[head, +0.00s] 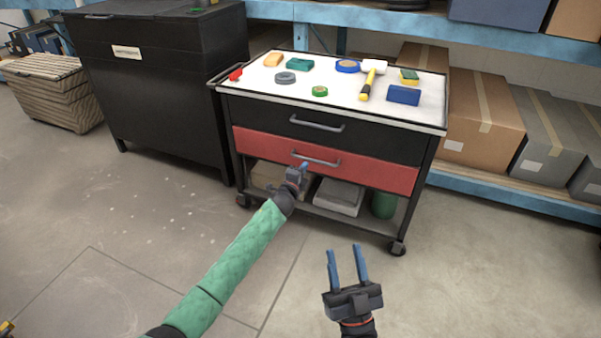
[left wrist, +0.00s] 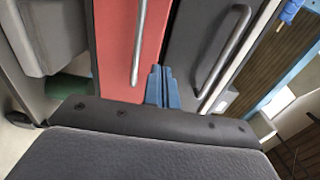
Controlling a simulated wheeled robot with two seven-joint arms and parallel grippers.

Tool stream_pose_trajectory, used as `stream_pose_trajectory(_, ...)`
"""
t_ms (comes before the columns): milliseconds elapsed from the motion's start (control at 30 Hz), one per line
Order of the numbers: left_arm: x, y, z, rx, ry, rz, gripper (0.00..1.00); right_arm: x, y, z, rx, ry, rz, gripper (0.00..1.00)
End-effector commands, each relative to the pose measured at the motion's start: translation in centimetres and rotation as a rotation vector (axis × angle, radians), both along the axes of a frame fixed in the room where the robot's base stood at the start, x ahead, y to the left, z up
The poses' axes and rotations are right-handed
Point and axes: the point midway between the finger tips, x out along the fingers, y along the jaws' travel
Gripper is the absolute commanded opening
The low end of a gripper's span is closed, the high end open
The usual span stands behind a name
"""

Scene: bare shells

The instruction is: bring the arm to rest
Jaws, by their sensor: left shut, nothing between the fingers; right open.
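My left gripper (head: 303,167) is shut and empty, its blue fingertips in front of the red drawer (head: 365,172) of the tool cart, close to that drawer's handle (head: 316,158). In the left wrist view its fingers (left wrist: 162,88) are together, between the red drawer's handle (left wrist: 139,40) and the black drawer's handle (left wrist: 226,50). I cannot tell whether they touch the drawer front. My left arm (head: 235,255), in a green sleeve, reaches in from the lower left. My right gripper (head: 346,268) is open and empty above the floor in front of the cart.
The cart's white top (head: 335,88) holds a hammer (head: 370,78), tape rolls, sponges and other small items. Its lower shelf carries boxes and a green canister (head: 384,204). A black cabinet (head: 160,85) stands left, shelving with cardboard boxes (head: 480,115) right. The floor in front is clear.

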Motion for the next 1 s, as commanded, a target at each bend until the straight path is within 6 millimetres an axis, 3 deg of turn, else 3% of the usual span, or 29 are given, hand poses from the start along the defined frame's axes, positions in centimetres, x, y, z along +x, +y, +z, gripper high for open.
stream_pose_trajectory(233, -2.0, 0.6, 0.0, 0.0, 0.001, 0.0, 0.0, 0.9, 0.4, -3.0, -0.027, 0.104, 0.005, 0.42)
stream_pose_trajectory(667, -2.3, 1.3, -0.4, -0.054, 0.039, 0.029, 0.0, 1.5, 0.7, -4.6, -0.049, 0.175, 0.01, 0.42)
stream_pose_trajectory(867, -1.9, 3.5, -2.2, -0.147, 0.16, 0.157, 0.0, 3.0, 1.5, -8.4, -0.119, 0.38, 0.024, 0.42)
stream_pose_trajectory(1000, -2.3, 4.7, -1.9, -0.256, 0.253, 0.267, 0.0, 3.5, 1.9, -11.8, -0.182, 0.573, 0.04, 0.42)
